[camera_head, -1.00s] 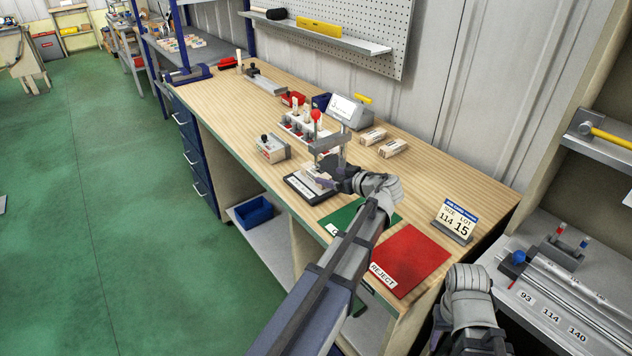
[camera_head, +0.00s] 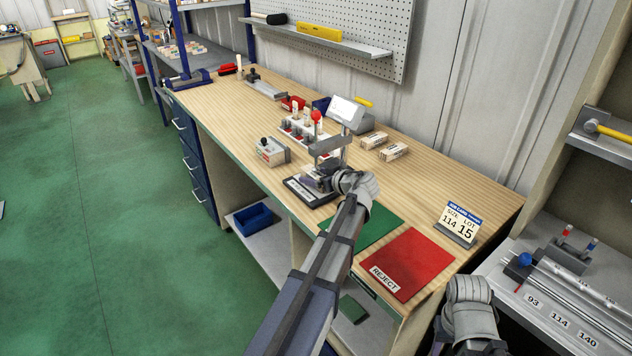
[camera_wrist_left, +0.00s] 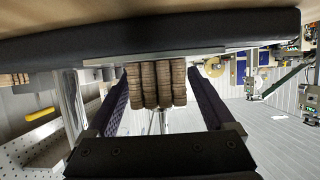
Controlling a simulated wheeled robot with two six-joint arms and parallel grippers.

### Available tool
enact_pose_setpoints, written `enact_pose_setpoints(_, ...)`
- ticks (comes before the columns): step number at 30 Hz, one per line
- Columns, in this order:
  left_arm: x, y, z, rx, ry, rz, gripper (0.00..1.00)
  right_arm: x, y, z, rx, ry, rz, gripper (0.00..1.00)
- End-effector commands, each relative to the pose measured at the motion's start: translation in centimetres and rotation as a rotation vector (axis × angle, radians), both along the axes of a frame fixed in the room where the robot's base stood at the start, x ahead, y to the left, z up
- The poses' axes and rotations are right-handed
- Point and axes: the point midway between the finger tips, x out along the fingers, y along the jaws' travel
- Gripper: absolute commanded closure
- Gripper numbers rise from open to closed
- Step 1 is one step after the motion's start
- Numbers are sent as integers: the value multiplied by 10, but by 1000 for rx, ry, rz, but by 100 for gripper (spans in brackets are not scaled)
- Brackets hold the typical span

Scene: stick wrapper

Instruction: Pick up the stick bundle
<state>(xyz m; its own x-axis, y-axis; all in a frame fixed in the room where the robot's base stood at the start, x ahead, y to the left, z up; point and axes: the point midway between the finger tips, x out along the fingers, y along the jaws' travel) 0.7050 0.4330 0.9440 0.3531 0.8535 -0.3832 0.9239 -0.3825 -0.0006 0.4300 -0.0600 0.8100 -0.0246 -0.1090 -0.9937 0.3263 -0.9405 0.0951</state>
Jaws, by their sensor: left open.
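The stick bundle (camera_wrist_left: 156,84), several brown ribbed sticks side by side, shows in the left wrist view. It lies between the two dark fingers of my left gripper (camera_wrist_left: 160,100), with a visible gap to the right finger; contact on the left is unclear. In the head view my left gripper (camera_head: 326,180) is at the small grey press fixture (camera_head: 330,147) on its dark base, and the bundle is mostly hidden there by gripper and fixture. My right arm is at the lower right; its gripper fingers do not show.
A green mat (camera_head: 366,228) and red REJECT mat (camera_head: 413,263) lie to the right of the fixture. A white box-shaped device (camera_head: 270,152) stands to its left, and a display (camera_head: 346,112) behind. A size card (camera_head: 458,224) stands at the right.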

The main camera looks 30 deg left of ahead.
Motion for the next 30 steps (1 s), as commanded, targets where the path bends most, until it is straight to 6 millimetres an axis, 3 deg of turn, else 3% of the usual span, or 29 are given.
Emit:
enact_pose_setpoints(5,0,0,0,0,0,-1,13,0,0,0,0,0,0,50)
enact_pose_setpoints(27,0,0,0,0,0,-1,95,0,0,0,0,0,0,50)
enact_pose_setpoints(30,0,0,0,-1,0,-1,100,0,0,0,0,0,0,50)
